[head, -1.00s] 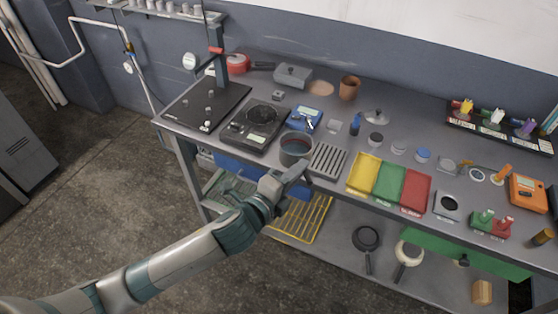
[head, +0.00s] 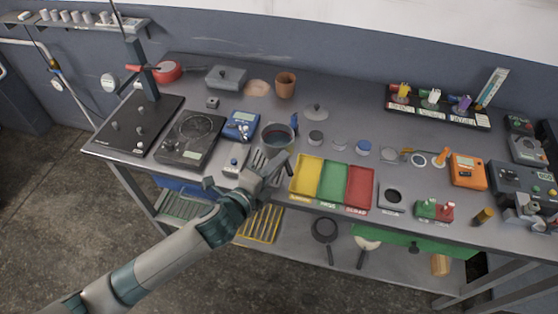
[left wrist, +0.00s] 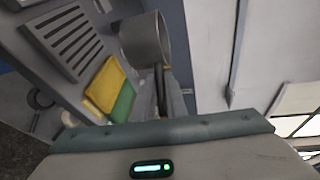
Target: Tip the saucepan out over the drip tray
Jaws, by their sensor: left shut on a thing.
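The grey saucepan (head: 277,137) is off to the far side of my left gripper (head: 273,170), roughly upright with its mouth up and dark contents showing inside. My left gripper is shut on its handle; the dark handle (left wrist: 160,90) and the pan's round body (left wrist: 146,40) show in the left wrist view. The slotted drip tray (head: 258,160) lies on the bench just left of the yellow bin, partly hidden by my gripper. It shows clearly in the left wrist view (left wrist: 66,38), beside the pan, which appears raised above the bench. My right gripper is not in view.
Yellow (head: 307,178), green (head: 333,182) and red (head: 360,187) bins stand right of the drip tray. A blue meter (head: 241,125) and a black hot plate (head: 190,138) are to the left. A loose lid (head: 316,113) lies behind. Bare bench shows at the back middle.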

